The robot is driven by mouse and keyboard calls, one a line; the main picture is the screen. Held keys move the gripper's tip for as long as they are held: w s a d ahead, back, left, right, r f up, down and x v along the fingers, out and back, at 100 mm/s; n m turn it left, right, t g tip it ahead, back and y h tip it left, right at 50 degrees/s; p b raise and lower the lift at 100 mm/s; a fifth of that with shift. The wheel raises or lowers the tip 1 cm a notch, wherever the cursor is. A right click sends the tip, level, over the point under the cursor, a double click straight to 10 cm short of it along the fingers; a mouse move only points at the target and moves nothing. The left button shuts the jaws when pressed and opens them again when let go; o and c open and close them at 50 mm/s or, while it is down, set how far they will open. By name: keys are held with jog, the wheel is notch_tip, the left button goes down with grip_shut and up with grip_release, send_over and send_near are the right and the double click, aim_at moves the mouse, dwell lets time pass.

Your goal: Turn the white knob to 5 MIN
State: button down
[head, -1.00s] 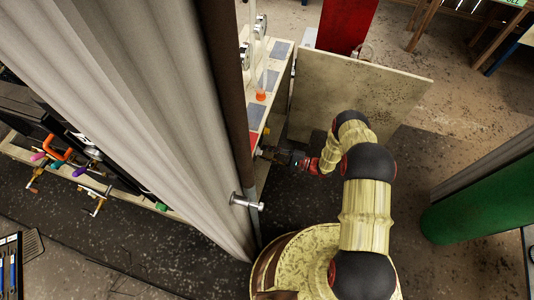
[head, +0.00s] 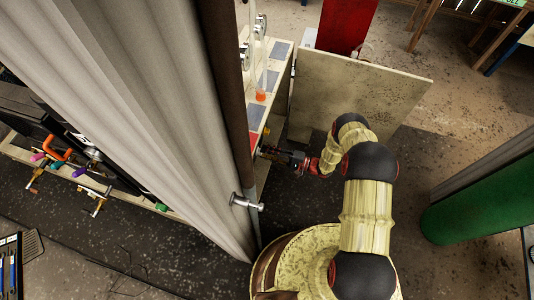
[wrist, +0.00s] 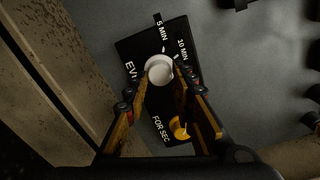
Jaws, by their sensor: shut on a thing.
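The white knob (wrist: 159,69) sits on a black label plate (wrist: 130,50) in the wrist view. The plate reads "5 MIN" and "10 MIN" near the top and "FOR SEC" lower down. My gripper (wrist: 161,76) has its two fingers on either side of the white knob and is shut on it. The knob's face shows between the fingertips, but I cannot make out which mark it points to. In the head view my gripper (head: 265,152) reaches left to the cabinet side, and the knob is hidden there.
A yellow knob (wrist: 180,128) sits lower on the plate, close to the right finger. An open beige door panel (head: 360,95) stands behind my arm. A grey corrugated column (head: 130,100) blocks much of the head view. A green cylinder (head: 485,200) stands at the right.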

jog(key=c, duration=1.6)
grip_release()
jog(key=shift+o, duration=0.5)
jog(key=v, duration=1.2)
